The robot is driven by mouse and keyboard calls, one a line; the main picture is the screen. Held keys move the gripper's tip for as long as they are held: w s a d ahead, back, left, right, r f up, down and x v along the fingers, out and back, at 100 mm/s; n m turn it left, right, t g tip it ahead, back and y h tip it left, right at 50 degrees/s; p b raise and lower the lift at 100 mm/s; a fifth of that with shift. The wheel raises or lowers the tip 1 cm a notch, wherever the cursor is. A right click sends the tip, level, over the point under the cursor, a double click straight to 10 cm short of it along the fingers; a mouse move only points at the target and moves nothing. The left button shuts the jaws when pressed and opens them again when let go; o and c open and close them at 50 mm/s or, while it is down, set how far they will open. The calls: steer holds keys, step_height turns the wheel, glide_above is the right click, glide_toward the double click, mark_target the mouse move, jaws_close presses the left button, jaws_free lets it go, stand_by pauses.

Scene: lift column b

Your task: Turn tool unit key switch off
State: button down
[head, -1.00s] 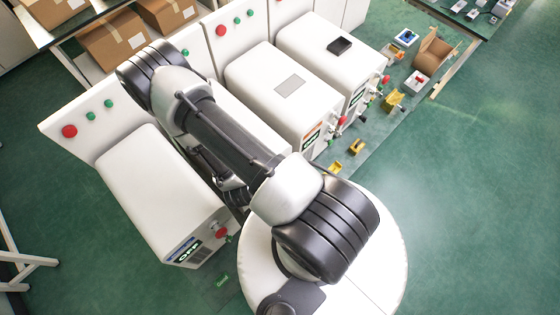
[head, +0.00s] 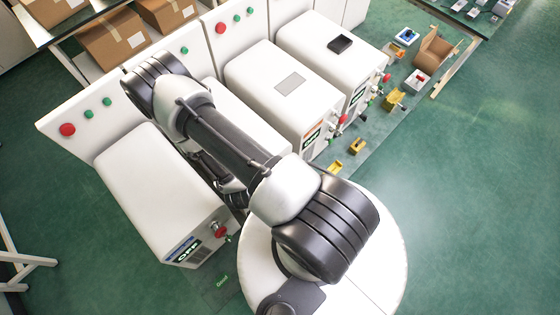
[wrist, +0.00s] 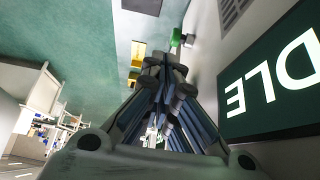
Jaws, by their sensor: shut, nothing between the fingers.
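In the wrist view my gripper (wrist: 166,72) is shut and empty, its fingers along the front of a pale unit. A dark display (wrist: 275,85) beside the fingers shows "DLE", with its rest cut off. A small green part (wrist: 178,37) with a grey stem sticks out of the same front, beyond the fingertips and apart from them; I cannot tell whether it is the key switch. In the head view my arm covers my gripper and most of the second unit (head: 245,122). I cannot read which unit is the tool unit.
The leftmost unit (head: 150,185) shows "OFF" and has a red knob (head: 219,229). Two more units (head: 290,85) (head: 330,50) stand right of my arm, with red knobs on their fronts. Yellow parts (head: 394,99) lie on the strip before them. Green floor at right is clear.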

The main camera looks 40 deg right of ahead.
steer(key=shift+f+b, duration=0.2)
steer(key=shift+b, duration=0.15)
steer(key=shift+s+d+f+h+b, duration=0.2)
steer(key=shift+f+h+b, duration=0.7)
steer(key=shift+b, duration=1.3)
steer(key=shift+s+d+f+h+b, duration=0.1)
steer(key=shift+d+f+h+b, duration=0.15)
steer(key=shift+f+h+b, duration=1.3)
steer(key=shift+r+y+b, duration=0.35)
steer(key=shift+r+b, duration=0.3)
steer(key=shift+r, duration=0.2)
steer(key=shift+w+r, duration=0.1)
steer(key=shift+r, duration=0.05)
